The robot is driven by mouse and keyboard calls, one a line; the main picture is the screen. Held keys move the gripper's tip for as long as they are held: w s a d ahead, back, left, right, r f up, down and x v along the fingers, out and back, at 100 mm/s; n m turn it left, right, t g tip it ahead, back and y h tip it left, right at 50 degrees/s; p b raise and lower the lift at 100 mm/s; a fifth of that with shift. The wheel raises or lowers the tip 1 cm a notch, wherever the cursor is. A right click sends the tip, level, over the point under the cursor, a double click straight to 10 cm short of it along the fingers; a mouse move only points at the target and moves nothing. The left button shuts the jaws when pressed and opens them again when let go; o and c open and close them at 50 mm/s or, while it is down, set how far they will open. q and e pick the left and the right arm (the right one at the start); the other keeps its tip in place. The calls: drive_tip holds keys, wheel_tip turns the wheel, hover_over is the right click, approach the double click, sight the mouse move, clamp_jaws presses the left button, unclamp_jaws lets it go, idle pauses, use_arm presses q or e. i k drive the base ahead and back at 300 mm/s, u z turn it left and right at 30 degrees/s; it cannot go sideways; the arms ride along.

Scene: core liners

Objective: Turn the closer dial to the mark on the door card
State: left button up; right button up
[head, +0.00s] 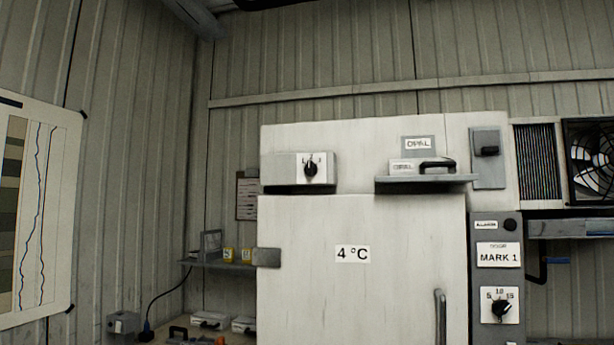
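The door card (498,254) reads "DOOR" and "MARK 1" and is on the grey panel right of the white cold-room door (350,290). A black dial (310,170) on a white plate sits on a grey box (282,171) above the door's left part. Its knob stands roughly upright, and the small marks around it are hard to read. A second black dial (501,308) with marks 5, 10 and 15 is below the card. Its knob is tilted, and its exact setting is unclear. Neither of my grippers is in view.
A grey shelf (427,180) with a labelled, handled case juts out above the door. The door has a "4 °C" label (352,254) and a vertical handle (440,318). A fan unit (592,160) is at the right. A small shelf (215,265) and a low bench with boxes are at the left.

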sight(311, 169)
drive_tip(key=u, duration=0.5)
drive_tip(key=k, duration=1.1)
drive_tip(key=z, duration=0.7)
drive_tip(key=i, duration=1.2)
drive_tip(key=u, duration=0.7)
drive_tip(key=i, duration=0.55)
drive_tip(key=u, duration=0.6)
